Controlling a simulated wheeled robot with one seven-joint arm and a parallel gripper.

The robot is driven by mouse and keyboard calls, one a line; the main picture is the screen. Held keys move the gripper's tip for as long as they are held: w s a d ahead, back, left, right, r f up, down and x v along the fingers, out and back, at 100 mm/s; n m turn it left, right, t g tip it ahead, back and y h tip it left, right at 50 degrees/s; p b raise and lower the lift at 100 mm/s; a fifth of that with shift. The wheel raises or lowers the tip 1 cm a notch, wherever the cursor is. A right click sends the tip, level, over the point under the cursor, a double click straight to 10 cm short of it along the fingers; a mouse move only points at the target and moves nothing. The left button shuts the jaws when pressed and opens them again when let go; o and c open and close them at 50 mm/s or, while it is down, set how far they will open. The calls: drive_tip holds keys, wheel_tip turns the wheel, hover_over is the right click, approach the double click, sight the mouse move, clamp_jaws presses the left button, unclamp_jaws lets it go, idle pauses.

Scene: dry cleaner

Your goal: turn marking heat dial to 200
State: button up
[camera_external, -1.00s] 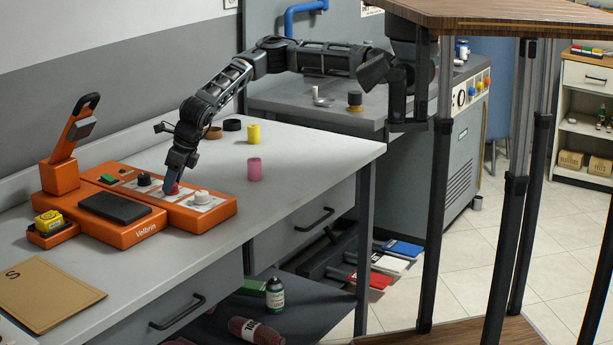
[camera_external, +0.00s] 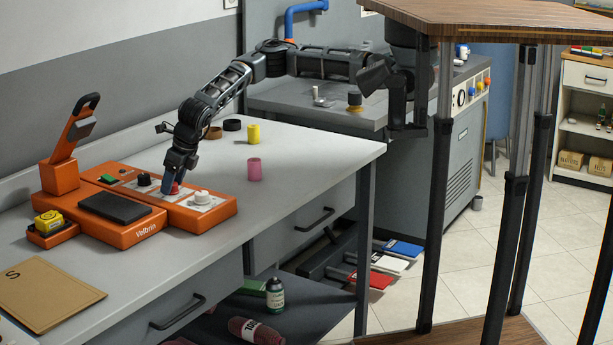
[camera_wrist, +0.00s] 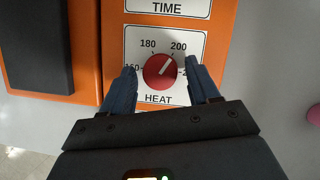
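The red heat dial (camera_wrist: 160,71) is on a white plate marked HEAT on the orange marking machine (camera_external: 135,230). Its white pointer line slants up and right, toward the 200 label (camera_wrist: 178,47). The 180 label (camera_wrist: 148,44) is to its upper left. My gripper (camera_wrist: 160,73) is open, with one blue finger on each side of the dial and a visible gap on both sides. In the external view, my gripper (camera_external: 172,187) is pointed down at the red dial, which the fingers partly cover.
A black dial (camera_external: 144,179) and a white dial (camera_external: 202,197) flank the red one. A black pad (camera_external: 115,208) is on the machine's front. The pink cylinder (camera_external: 254,169) and yellow cylinder (camera_external: 253,134) stand to the right. The table front right is clear.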

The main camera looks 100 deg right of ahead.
drive_tip(key=shift+o, duration=0.3)
drive_tip(key=shift+s+r, duration=0.1)
drive_tip(key=shift+r, duration=0.45)
drive_tip(key=v, duration=0.6)
drive_tip(key=shift+s+a+r, duration=0.2)
drive_tip(key=shift+r, duration=0.1)
